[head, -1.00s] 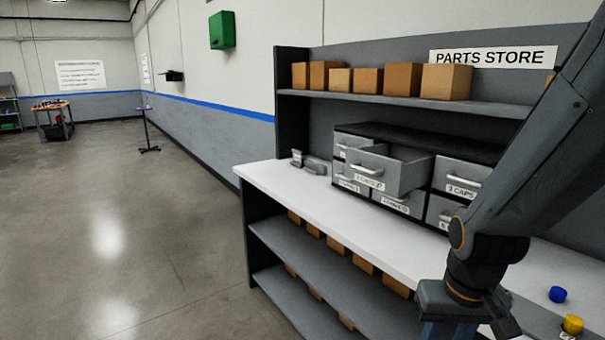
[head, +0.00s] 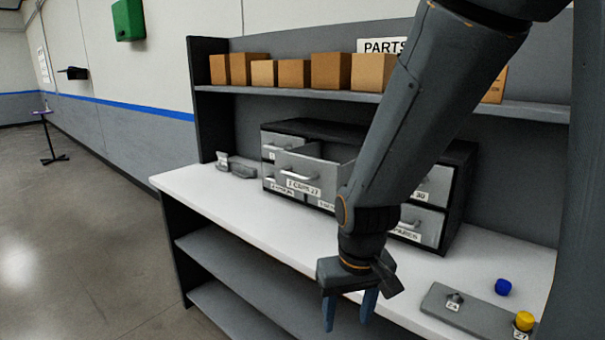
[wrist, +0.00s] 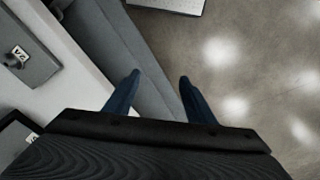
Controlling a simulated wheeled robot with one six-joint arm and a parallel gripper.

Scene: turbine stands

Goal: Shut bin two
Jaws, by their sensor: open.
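Bin two is the grey drawer labelled with a 2 (head: 303,177) in the dark drawer cabinet (head: 459,200) on the white bench top. It is pulled out, with its open top and its handle showing in the head view. My gripper (head: 348,318) points down in front of the bench's front edge, to the right of and nearer than the drawer. Its blue fingers are apart with nothing between them. In the wrist view my gripper (wrist: 159,82) hangs over the lower shelf and floor edge. My arm hides the middle of the cabinet.
Cardboard boxes (head: 330,71) line the upper shelf. Small grey parts (head: 237,166) lie left of the cabinet. A grey plate (head: 470,313), a blue cap (head: 503,287) and a yellow cap (head: 524,320) are at the right. The white bench top (head: 215,190) is bare at the left front.

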